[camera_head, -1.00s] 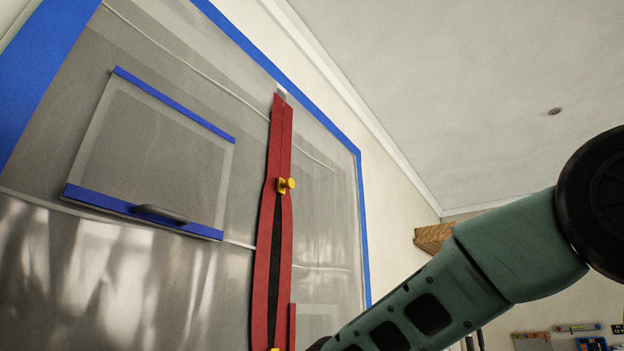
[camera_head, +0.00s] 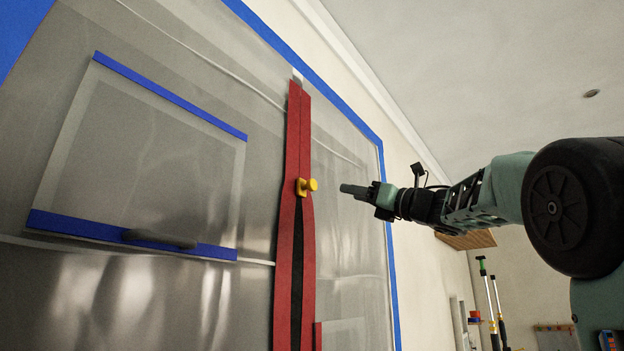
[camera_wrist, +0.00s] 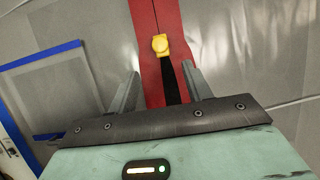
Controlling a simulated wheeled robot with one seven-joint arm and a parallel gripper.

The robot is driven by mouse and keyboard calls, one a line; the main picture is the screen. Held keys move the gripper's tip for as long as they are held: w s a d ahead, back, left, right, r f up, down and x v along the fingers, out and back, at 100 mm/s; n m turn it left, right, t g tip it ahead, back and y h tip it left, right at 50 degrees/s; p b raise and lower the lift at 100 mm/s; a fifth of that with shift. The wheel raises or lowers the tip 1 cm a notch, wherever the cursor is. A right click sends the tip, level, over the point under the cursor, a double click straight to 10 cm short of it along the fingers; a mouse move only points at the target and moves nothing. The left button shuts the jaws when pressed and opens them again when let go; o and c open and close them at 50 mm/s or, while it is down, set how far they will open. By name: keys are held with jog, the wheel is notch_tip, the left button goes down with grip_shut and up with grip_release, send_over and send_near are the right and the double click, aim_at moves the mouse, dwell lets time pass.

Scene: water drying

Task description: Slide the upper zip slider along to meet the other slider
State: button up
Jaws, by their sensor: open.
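The upper zip slider (camera_head: 306,187) is a yellow piece with a round knob on the red zip strip (camera_head: 297,125). The zip is closed above it and parted below it, with a dark gap between the red edges. The yellow slider also shows in the wrist view (camera_wrist: 160,45), beyond and between my fingertips. My gripper (camera_head: 352,190) is to the right of the slider at about its height, apart from it. In the wrist view its two fingers (camera_wrist: 160,80) stand apart with nothing between them. The other slider does not show in the current views.
The zip runs down a translucent plastic sheet (camera_head: 345,250) edged with blue tape (camera_head: 392,280). A flap panel (camera_head: 150,150) with blue strips and a dark handle (camera_head: 160,239) is left of the zip. Long-handled tools (camera_head: 490,300) stand at the lower right.

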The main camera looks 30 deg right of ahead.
aim_at(314, 185)
jog(key=p+x, duration=0.2)
jog(key=x, duration=0.2)
jog(key=p+x, duration=0.3)
jog(key=x, duration=0.1)
jog(key=p+x, duration=0.2)
jog(key=x, duration=0.3)
jog(key=shift+r, duration=0.3)
jog(key=shift+w+a+r+p, duration=0.1)
jog(key=shift+w+a+p, duration=0.05)
jog(key=shift+w+p, duration=0.3)
grip_shut()
